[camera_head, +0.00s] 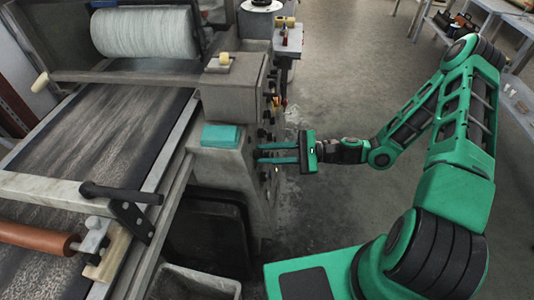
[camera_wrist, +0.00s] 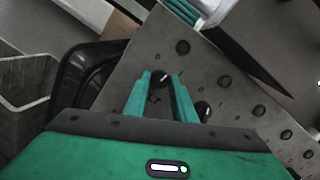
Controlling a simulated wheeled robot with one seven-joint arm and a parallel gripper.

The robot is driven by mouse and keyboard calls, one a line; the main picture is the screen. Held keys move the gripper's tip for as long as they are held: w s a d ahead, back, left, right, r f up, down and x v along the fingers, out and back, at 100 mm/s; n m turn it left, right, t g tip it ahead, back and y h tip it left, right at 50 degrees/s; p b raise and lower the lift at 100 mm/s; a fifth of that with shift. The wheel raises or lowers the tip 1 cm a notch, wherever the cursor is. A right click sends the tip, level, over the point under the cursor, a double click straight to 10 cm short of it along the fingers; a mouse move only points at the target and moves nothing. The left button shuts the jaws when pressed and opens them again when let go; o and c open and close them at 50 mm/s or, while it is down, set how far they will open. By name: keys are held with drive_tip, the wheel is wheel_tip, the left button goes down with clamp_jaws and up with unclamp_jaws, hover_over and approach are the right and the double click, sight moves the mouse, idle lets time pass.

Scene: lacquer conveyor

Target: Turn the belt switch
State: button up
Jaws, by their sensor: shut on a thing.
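The belt switch looks to be the small dark knob (camera_wrist: 159,79) with a pale mark, on the grey side panel (camera_wrist: 215,70) of the machine. In the wrist view my gripper (camera_wrist: 159,84) has its two teal fingers on either side of this knob, shut on it. In the head view my gripper (camera_head: 262,153) reaches leftward to the panel face, with the fingertips at the panel. The switch itself is too small and too covered by the fingers to make out there. Its turned position cannot be told.
Several other dark knobs (camera_wrist: 224,82) sit on the panel close to the fingers. The conveyor belt (camera_head: 95,125) and a pale roller (camera_head: 145,32) lie left. A teal pad (camera_head: 220,136) tops the machine. A black bin (camera_head: 208,232) stands below. The floor (camera_head: 350,80) beyond my arm is clear.

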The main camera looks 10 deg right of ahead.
drive_tip(key=shift+w+r+n+g+h, duration=0.1)
drive_tip(key=shift+n+g+h, duration=0.2)
drive_tip(key=shift+n, duration=1.75)
drive_tip(key=shift+n+g+h, duration=0.3)
drive_tip(key=shift+n, duration=1.75)
drive_tip(key=shift+d, duration=0.1)
drive_tip(key=o, duration=1.1)
drive_tip(key=shift+c, duration=0.2)
drive_tip(key=s+d+r, duration=0.1)
drive_tip(key=d, duration=0.9)
drive_tip(key=shift+d+r, duration=0.3)
drive_tip(key=shift+r, duration=0.05)
drive_tip(key=shift+n, duration=0.3)
